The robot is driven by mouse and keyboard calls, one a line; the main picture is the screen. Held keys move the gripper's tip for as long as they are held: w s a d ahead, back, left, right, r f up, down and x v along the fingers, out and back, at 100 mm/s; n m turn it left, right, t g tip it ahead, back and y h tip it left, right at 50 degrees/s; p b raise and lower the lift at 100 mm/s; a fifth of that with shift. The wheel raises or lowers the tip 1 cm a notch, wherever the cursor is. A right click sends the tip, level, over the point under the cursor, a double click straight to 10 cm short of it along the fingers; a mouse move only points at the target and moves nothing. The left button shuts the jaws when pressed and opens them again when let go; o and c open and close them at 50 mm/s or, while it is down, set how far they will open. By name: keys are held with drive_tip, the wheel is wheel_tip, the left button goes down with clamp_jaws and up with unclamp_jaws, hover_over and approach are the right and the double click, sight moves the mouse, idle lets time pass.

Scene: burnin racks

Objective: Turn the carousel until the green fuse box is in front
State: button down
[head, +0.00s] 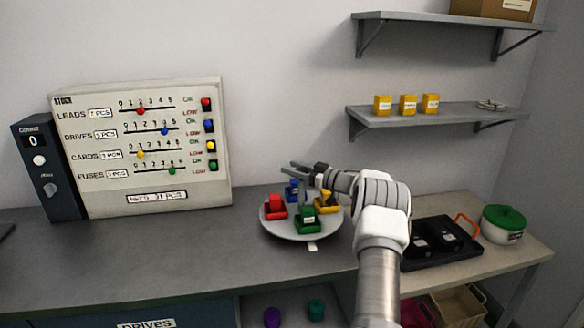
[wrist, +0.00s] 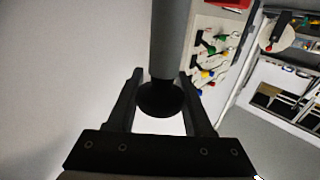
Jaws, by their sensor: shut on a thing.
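The carousel (head: 282,231) is a round pale grey plate on the bench. Its green fuse box (head: 306,223) is on the near side, close to a small white mark (head: 312,247) at the front edge. A red box (head: 276,207) is at the left, a blue box (head: 291,190) at the back and a yellow box (head: 326,203) at the right, partly behind my arm. My gripper (head: 288,167) is above the back of the carousel, pointing left. In the wrist view, a grey post with a dark round end (wrist: 163,45) lies between its fingers; I cannot tell whether it belongs to the carousel.
A stock board (head: 140,150) with coloured sliders and a dark counter box (head: 48,170) stand at the left. A black tray (head: 430,262) and a green-lidded pot (head: 503,223) are at the right. Shelves (head: 440,116) hang above. The bench left of the carousel is clear.

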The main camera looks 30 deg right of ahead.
drive_tip(key=shift+f, duration=0.1)
idle(0.4)
drive_tip(key=shift+c, duration=1.5)
unclamp_jaws()
drive_tip(key=shift+s, duration=0.1)
drive_tip(key=v, duration=1.7)
drive_tip(key=shift+b, duration=0.4)
drive_tip(key=shift+d, duration=0.15)
